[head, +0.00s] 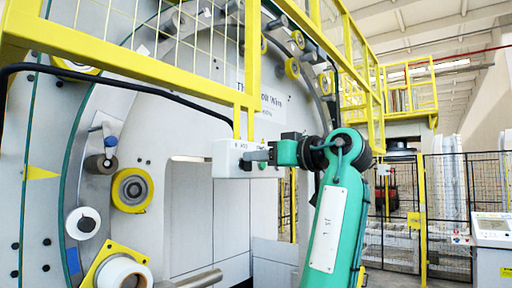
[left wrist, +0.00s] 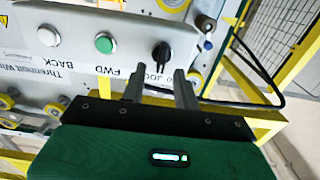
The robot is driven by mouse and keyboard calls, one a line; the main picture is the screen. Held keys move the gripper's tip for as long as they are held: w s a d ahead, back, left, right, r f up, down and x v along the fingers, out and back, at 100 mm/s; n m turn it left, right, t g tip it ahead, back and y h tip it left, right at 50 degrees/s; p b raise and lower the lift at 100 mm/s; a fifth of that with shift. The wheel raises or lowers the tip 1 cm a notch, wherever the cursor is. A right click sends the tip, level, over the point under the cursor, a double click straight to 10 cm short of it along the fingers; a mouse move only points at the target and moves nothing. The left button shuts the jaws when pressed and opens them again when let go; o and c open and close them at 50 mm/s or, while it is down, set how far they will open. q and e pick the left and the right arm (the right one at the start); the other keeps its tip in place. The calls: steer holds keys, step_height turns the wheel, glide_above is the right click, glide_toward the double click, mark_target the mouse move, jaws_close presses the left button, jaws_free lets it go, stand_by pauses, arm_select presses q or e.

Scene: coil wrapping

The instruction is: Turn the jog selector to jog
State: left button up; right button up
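The jog selector (left wrist: 160,54) is a small black knob on a pale control panel (left wrist: 75,58), above a partly hidden "JOG" label in the left wrist view. I cannot tell its setting. A green button (left wrist: 104,43) marked FWD and a white button (left wrist: 48,35) marked BACK sit to its left. My left gripper (left wrist: 160,76) is open, its dark fingertips apart just short of the selector, one to each side of it in the picture. In the head view the left gripper (head: 259,156) is at the white control box (head: 228,161), with the selector hidden. My right gripper is not in view.
A yellow guard frame (head: 253,70) and a black cable (head: 130,80) run close above the box. The large grey wrapping machine (head: 160,150) with yellow rollers (head: 132,190) stands behind. A mesh fence (head: 450,190) and a console (head: 492,232) are at the right.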

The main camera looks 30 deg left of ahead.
arm_select(q)
steer(key=shift+w+a, duration=0.1)
steer(key=shift+a, duration=0.55)
jaws_close()
steer(key=shift+m, duration=0.4)
steer(key=m+b, duration=0.2)
steer(key=m, duration=0.3)
steer(key=f+m+b, duration=0.1)
steer(key=m+b, duration=0.1)
steer(key=m, duration=0.4)
steer(key=w+m+b, duration=0.1)
steer(key=m+b, duration=0.1)
steer(key=m, duration=0.4)
steer(key=shift+w+d+f+b, duration=0.1)
steer(key=shift+f+b, duration=0.05)
steer(key=shift+b, duration=0.25)
steer(key=shift+m, duration=0.3)
